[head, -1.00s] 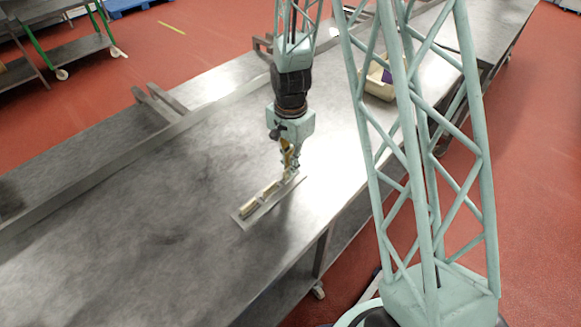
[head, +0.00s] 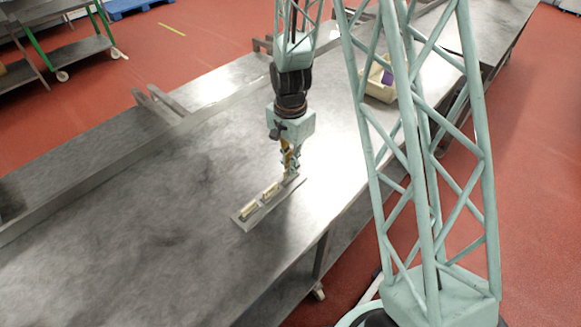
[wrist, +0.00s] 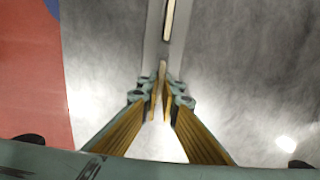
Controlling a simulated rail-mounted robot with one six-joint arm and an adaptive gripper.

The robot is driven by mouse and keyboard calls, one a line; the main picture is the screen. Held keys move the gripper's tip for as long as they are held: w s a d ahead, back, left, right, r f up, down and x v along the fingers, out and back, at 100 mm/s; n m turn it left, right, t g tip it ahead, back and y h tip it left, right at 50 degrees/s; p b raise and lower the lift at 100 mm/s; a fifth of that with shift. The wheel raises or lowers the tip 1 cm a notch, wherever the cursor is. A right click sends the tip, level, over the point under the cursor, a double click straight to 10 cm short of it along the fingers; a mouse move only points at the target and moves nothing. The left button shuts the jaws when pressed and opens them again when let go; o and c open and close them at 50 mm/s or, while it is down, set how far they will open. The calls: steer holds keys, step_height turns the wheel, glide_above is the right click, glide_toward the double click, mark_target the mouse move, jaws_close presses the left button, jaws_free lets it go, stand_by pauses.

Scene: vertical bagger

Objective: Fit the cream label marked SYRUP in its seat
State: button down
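A narrow grey holder bar (head: 246,224) lies on the steel table, with cream labels in a row along it. One cream label (head: 250,209) is at its near left end and another (head: 271,190) is around its middle. My gripper (head: 291,175) points down over the far right end of the bar. In the wrist view my gripper (wrist: 160,104) has its fingertips close together on a thin cream label (wrist: 162,70), seen nearly edge-on. The bar (wrist: 151,45) runs away from the fingers, with a further label (wrist: 169,18). No lettering is readable. Whether the label is fully down is hidden.
The steel table (head: 130,240) is clear around the bar. A cream bin (head: 378,90) with something purple in it stands at the back right. A raised rail (head: 100,178) runs along the table's far side. Grey brackets (head: 158,103) stand beyond it.

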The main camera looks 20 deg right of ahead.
steer(key=shift+r+p, duration=0.55)
steer(key=shift+r, duration=1.05)
